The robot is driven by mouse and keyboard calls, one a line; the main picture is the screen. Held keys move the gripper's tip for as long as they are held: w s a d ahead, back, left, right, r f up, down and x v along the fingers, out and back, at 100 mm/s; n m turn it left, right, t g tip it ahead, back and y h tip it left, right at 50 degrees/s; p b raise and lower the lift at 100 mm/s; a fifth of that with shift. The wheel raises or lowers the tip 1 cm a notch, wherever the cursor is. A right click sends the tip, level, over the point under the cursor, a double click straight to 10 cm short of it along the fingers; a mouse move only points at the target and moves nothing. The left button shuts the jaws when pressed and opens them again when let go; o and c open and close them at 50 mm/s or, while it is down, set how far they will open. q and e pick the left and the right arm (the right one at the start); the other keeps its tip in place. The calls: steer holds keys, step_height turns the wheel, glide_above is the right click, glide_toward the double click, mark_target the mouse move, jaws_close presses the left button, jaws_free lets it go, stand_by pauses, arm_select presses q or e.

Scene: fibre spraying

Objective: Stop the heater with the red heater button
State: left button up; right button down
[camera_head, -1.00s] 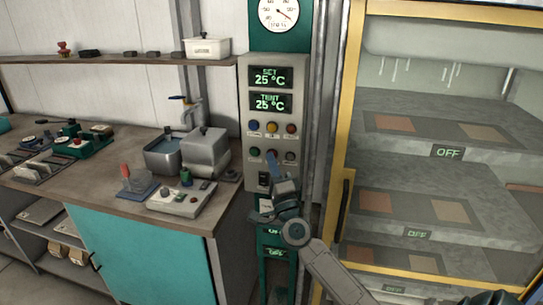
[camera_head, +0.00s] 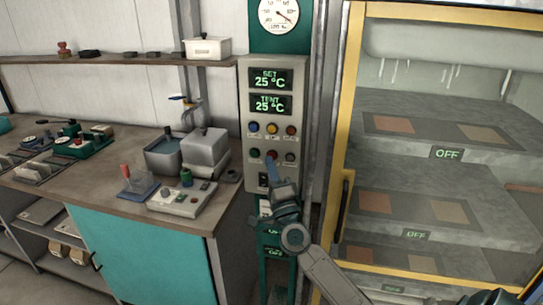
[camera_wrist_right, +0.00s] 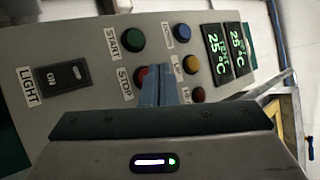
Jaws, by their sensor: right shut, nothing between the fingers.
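The grey control panel (camera_head: 246,185) stands upright left of the glass-fronted cabinet. Its lower button row has a green button (camera_head: 254,153) labelled START in the wrist view and a red button (camera_head: 271,155) labelled STOP. The red button also shows in the right wrist view (camera_wrist_right: 140,75), partly covered by my fingers. My right gripper (camera_head: 270,163) is shut and empty, its blue fingertips just below and in front of the red button. I cannot tell whether they touch it. In the right wrist view the fingertips (camera_wrist_right: 159,72) overlap its edge.
A black light switch (camera_wrist_right: 63,75) sits on the panel. A workbench (camera_head: 110,180) with devices is left; the cabinet (camera_head: 346,110) with OFF signs is right.

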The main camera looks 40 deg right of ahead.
steer(key=shift+s+a+p, duration=0.7)
steer(key=shift+s+a, duration=0.95)
steer(key=shift+a, duration=0.25)
